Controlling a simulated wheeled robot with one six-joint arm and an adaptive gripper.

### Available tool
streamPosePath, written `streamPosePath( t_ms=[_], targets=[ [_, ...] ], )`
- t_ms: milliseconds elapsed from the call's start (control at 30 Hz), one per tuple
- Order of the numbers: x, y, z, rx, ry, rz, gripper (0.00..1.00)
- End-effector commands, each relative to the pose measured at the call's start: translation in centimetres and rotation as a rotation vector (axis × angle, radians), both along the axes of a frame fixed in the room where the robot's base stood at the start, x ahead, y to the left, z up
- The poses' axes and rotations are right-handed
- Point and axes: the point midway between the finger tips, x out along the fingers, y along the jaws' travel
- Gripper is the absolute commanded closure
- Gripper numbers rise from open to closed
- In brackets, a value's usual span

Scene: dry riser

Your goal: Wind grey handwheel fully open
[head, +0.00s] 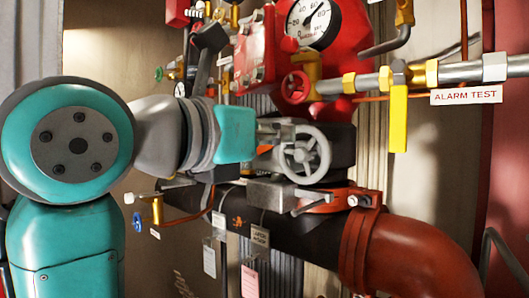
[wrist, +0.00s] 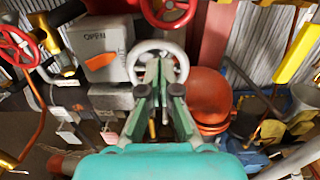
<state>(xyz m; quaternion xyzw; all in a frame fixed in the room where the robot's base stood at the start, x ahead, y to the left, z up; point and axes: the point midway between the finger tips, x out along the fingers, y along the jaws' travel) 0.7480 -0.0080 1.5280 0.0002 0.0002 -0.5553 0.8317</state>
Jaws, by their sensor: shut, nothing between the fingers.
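The grey handwheel (head: 305,154) is a spoked wheel on the side of a dark gearbox above the black pipe, right of the middle in the head view. In the wrist view its pale rim (wrist: 181,58) shows behind my fingers. My gripper (head: 288,133) is at the wheel's left side in the head view. In the wrist view my gripper (wrist: 158,75) has its fingers together over the wheel's lower middle. It is shut with nothing held. I cannot tell whether the fingertips touch the rim or a spoke.
A grey box marked OPEN (wrist: 103,50) with an orange pointer is beside the wheel. A red handwheel (head: 296,87) and pressure gauge (head: 313,22) are above. A yellow lever (head: 398,121) hangs at right. An orange-red pipe elbow (head: 410,255) is below right. Tags hang below.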

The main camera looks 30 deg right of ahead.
Motion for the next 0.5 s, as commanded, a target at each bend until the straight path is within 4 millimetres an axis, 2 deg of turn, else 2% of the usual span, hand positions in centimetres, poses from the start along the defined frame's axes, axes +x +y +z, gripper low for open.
streamPosePath(
  t_ms=[67, 367, 500],
  targets=[
    [1.0, -0.7, 0.8, 0.000, 0.001, -0.003, 1.00],
    [4.2, 0.9, -3.1, -0.002, 0.003, 0.000, 1.00],
    [2.9, 0.4, -4.7, 0.000, -0.001, 0.000, 1.00]
  ],
)
